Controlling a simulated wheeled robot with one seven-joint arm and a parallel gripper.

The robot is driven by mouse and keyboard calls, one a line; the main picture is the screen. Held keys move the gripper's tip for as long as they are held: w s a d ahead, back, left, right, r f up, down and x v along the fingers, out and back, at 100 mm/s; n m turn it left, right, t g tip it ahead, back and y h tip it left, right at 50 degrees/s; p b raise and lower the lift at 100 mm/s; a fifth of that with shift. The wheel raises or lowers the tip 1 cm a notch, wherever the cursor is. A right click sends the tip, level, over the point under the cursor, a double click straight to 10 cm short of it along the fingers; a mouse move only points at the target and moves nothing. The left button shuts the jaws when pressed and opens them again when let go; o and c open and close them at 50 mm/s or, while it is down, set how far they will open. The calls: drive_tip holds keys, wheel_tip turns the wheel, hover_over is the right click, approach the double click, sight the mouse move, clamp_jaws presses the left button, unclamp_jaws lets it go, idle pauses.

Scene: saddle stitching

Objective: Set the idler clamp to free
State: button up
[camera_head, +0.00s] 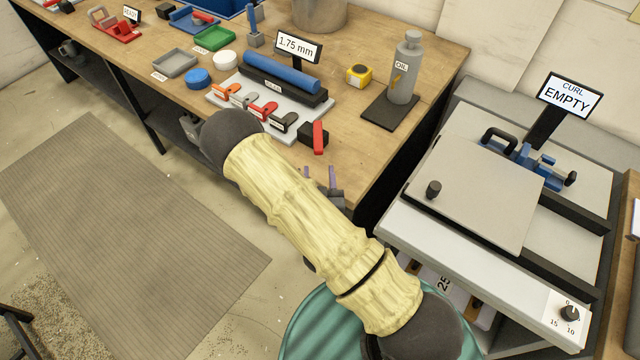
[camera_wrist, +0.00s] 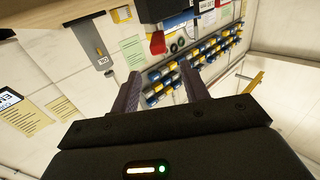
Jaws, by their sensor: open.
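A light grey plate (camera_head: 225,107) on the wooden bench carries a row of small clamp levers. They include an orange lever (camera_head: 226,90), a grey lever (camera_head: 243,99), a red lever (camera_head: 263,110) and a black lever (camera_head: 284,122). A larger red lever on a black block (camera_head: 318,137) stands at the right end of the row. Small labels by the levers are unreadable, so I cannot tell which is the idler clamp. My gripper (camera_head: 318,175) is open and empty near the bench's front edge, close to the red-lever block. Its two purple fingers also show apart in the wrist view (camera_wrist: 163,88).
A blue roller (camera_head: 281,72) lies behind the levers, below a "1.75 mm" display (camera_head: 298,46). An oil bottle (camera_head: 404,68) and a yellow tape measure (camera_head: 358,75) stand to the right. A machine with a "CURL EMPTY" display (camera_head: 570,96) stands at the right.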

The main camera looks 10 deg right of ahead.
drive_tip(key=s+p, duration=0.3)
drive_tip(key=s, duration=0.1)
drive_tip(key=shift+s+a, duration=0.1)
drive_tip(key=shift+a, duration=0.15)
